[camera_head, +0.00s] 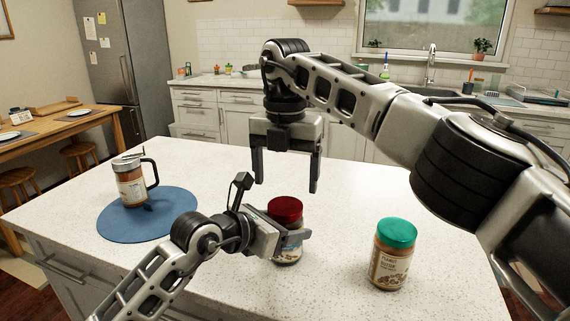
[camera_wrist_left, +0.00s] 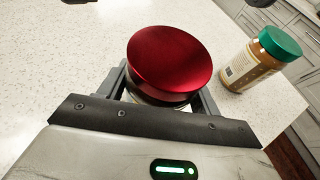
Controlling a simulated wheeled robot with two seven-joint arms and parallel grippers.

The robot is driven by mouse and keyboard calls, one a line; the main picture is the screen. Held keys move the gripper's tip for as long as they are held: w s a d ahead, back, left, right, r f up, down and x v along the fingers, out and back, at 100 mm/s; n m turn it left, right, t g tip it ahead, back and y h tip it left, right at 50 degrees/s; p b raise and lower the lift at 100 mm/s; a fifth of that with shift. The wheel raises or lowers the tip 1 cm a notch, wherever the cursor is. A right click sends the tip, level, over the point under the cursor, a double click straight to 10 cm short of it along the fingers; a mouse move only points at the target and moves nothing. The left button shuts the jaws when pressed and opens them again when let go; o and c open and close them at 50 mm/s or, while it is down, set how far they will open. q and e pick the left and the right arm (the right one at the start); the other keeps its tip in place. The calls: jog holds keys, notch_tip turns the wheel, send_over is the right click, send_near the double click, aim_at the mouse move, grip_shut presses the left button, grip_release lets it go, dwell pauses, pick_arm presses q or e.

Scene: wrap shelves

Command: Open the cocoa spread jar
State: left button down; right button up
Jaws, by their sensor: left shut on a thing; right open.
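A jar with a dark red lid (camera_head: 285,208) stands upright on the white counter, and I take it to be the cocoa spread jar. Its lid (camera_wrist_left: 169,62) is on and fills the middle of the left wrist view. My left gripper (camera_head: 291,236) is shut around the jar's body below the lid, and its fingers (camera_wrist_left: 165,98) show on both sides of the jar. The jar's label is mostly hidden by the gripper. My right gripper (camera_head: 286,188) is open and empty, pointing down above and behind the jar, with its fingers on either side of the space over the lid.
A peanut butter jar with a green lid (camera_head: 389,256) stands to the right; it also shows in the left wrist view (camera_wrist_left: 256,62). A lidded jar-like mug (camera_head: 131,184) stands on a blue round mat (camera_head: 170,222) at left. The counter between is clear.

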aim_at(284, 205)
jog(key=shift+f, duration=2.55)
jog(key=c, duration=1)
jog(key=shift+n, duration=1.7)
jog(key=o, duration=1.1)
jog(key=shift+a+r, duration=0.1)
